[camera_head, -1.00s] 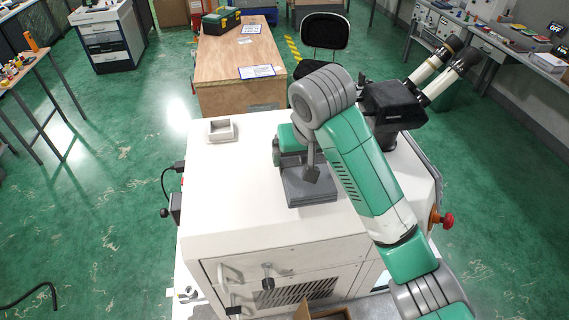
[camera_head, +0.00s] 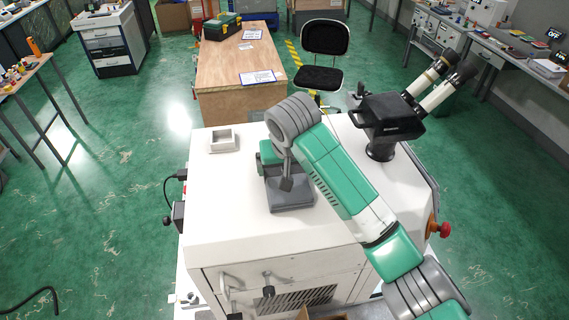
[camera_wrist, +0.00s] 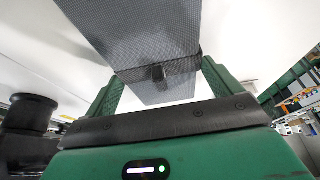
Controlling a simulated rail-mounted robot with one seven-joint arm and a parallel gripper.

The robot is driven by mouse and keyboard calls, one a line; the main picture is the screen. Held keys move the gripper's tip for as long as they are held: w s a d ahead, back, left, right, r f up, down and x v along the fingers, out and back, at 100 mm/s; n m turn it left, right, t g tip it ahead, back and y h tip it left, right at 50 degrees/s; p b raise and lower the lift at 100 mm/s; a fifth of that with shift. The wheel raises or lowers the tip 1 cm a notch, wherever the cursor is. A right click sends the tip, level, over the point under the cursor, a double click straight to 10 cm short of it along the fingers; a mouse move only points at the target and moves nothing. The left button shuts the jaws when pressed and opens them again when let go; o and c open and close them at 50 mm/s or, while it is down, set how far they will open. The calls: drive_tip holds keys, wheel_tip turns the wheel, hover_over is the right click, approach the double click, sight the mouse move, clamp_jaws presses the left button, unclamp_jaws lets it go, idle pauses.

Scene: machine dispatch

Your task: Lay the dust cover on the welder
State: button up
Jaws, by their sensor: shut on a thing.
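The welder (camera_head: 235,235) is the large white machine with a black microscope head (camera_head: 388,112) on its top. The dust cover (camera_head: 292,200) is a grey, flat piece over the middle of the white top. I cannot tell whether it touches the top. In the wrist view the cover (camera_wrist: 145,28) is a grey textured sheet stretching away between the green fingers. My gripper (camera_wrist: 160,76) is shut on it at a dark band with a small tab. In the head view my arm hides part of the cover and the fingertips.
A small grey open tray (camera_head: 222,140) sits on the white top at the back left. The microscope stands to the right of the cover. A wooden table (camera_head: 238,70) and a black chair (camera_head: 324,40) stand behind the machine.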

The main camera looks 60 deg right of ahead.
drive_tip(key=o, duration=0.8)
drive_tip(key=v, duration=1.2)
drive_tip(key=shift+r, duration=0.1)
